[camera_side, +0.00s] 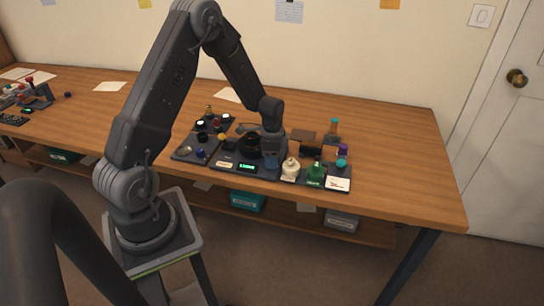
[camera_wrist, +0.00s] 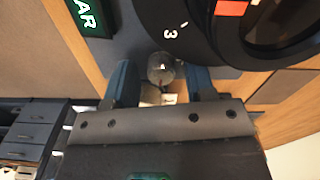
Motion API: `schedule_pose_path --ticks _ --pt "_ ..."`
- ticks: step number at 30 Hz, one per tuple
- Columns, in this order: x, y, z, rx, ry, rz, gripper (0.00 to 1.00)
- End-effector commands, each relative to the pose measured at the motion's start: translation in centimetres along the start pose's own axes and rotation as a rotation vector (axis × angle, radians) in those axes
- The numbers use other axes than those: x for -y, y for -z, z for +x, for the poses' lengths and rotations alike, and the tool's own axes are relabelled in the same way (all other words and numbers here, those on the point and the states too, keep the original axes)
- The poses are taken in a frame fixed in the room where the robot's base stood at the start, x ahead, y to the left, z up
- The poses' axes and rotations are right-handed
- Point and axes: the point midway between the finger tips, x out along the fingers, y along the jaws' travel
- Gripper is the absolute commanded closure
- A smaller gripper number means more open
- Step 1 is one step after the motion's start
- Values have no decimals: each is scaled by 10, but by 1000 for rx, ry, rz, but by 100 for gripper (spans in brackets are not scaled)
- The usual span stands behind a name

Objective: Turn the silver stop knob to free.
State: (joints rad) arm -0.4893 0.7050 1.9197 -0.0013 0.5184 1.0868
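In the wrist view the silver stop knob (camera_wrist: 161,68) is a small round metal knob at the upper middle, beside the black lens ring (camera_wrist: 175,18). My gripper (camera_wrist: 160,78) is open, with one blue finger on each side of the knob. A narrow gap shows between the knob and each finger. In the side view my gripper (camera_side: 271,152) points down at the mat, just right of the black lens (camera_side: 250,143). The knob is hidden there. I cannot read any stop or free marking.
A cream bottle (camera_side: 290,169) and a green bottle (camera_side: 315,175) stand close right of my gripper. The table's right end (camera_side: 400,150) is clear.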

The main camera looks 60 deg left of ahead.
Motion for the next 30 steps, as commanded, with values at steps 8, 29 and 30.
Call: schedule_pose_path --ticks 8,29,30 --pt "2 -1 0 -1 3 10 47" --pt "2 0 -53 -1 8 416 47" --pt "2 0 -61 -1 8 416 47"
